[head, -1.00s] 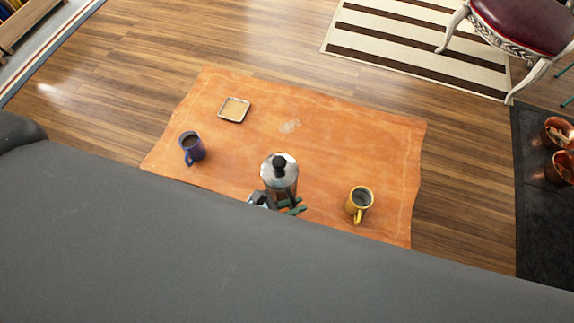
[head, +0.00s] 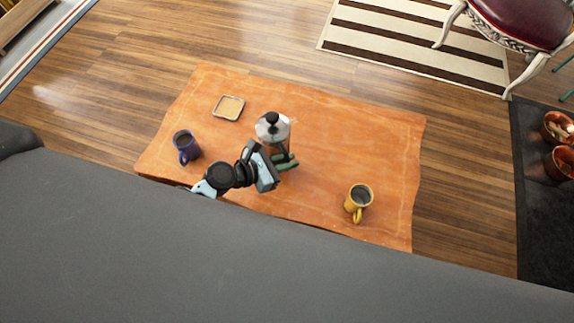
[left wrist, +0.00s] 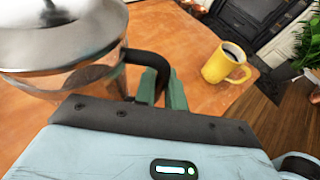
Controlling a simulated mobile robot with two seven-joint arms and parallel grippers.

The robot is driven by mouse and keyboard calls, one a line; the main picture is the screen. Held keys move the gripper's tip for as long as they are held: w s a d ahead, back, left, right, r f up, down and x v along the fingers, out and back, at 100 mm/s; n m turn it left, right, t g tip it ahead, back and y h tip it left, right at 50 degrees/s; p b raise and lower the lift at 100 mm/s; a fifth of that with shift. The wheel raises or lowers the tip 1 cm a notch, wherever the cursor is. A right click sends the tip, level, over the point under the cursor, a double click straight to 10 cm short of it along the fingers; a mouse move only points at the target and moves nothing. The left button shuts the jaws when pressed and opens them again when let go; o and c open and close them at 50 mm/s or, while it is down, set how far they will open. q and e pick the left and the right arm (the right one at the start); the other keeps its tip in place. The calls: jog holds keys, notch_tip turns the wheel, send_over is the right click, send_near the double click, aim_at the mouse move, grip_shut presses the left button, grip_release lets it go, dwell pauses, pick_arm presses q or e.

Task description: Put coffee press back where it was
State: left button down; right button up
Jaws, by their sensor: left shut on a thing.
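The coffee press (head: 272,130) has a metal lid with a black knob, a glass body and a black handle. In the head view it is over the middle of the orange-brown table (head: 340,150). My left gripper (head: 286,163) has its green fingers shut on the press's handle, on the near side. In the left wrist view the press (left wrist: 75,50) fills the upper left, and the fingers (left wrist: 162,88) are at its black handle. I cannot tell whether the press's base touches the table. My right gripper is not in view.
A blue mug (head: 184,143) with dark liquid stands left on the table, and a yellow mug (head: 357,198) stands right of the press. A small square tray (head: 229,107) lies at the back left. The table's back right is clear.

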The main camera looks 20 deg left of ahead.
pick_arm(q)
notch_tip(320, 180, down, 2)
jog(key=shift+f+b, duration=0.15)
jog(key=shift+b, duration=0.4)
jog(key=shift+f, duration=0.35)
jog(key=shift+w, duration=0.1)
jog(key=shift+f+b, duration=0.15)
jog(key=shift+b, duration=0.15)
jog(key=c, duration=1.5)
grip_release()
